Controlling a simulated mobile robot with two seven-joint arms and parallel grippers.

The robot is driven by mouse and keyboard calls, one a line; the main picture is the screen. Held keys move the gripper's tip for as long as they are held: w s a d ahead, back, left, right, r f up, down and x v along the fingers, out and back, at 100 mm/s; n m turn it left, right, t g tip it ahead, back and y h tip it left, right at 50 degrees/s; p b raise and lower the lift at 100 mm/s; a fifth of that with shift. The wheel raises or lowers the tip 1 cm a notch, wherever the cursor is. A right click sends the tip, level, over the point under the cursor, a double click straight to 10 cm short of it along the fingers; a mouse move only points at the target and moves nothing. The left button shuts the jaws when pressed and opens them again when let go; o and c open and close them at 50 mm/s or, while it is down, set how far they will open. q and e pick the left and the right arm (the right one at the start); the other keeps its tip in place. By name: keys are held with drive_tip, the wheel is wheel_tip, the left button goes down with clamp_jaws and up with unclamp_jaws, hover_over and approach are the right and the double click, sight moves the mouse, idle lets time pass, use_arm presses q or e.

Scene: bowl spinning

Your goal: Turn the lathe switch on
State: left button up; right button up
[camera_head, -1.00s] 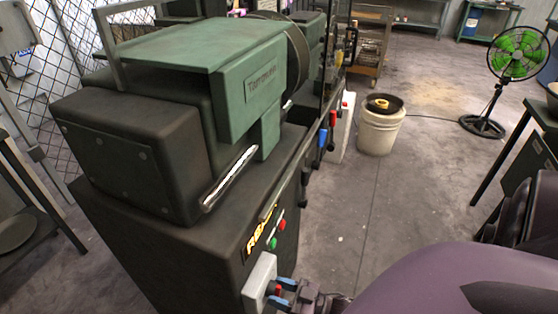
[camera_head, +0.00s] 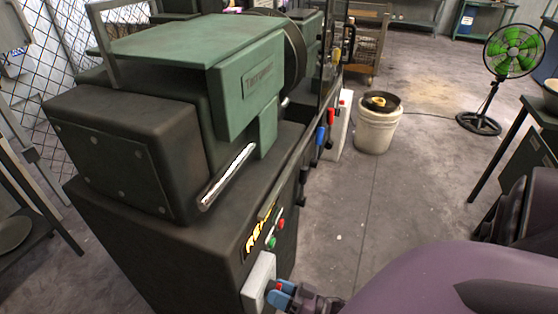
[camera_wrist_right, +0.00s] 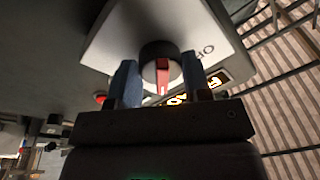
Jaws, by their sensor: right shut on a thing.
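The lathe (camera_head: 215,110) is a green and dark grey machine at the left of the head view. Its switch box, a pale plate (camera_head: 258,277), is on the front of the cabinet near the bottom. In the right wrist view, the switch knob (camera_wrist_right: 153,52) is round and black with a red pointer, on the white plate beside the word OFF. My right gripper (camera_head: 279,292) is at the switch box. Its blue fingers (camera_wrist_right: 159,75) are on either side of the knob and shut on it. My left gripper is not in view.
Red and green buttons (camera_head: 276,234) sit above the switch box. Blue and red handles (camera_head: 320,137) stick out along the lathe front. A white bucket (camera_head: 376,130) and a green fan (camera_head: 511,52) stand on the floor. The aisle is clear.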

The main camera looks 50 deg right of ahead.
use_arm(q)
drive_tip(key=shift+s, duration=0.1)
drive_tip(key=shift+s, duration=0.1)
use_arm(e)
drive_tip(key=o, duration=0.9)
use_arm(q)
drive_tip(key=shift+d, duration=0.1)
use_arm(e)
drive_tip(key=shift+s, duration=0.2)
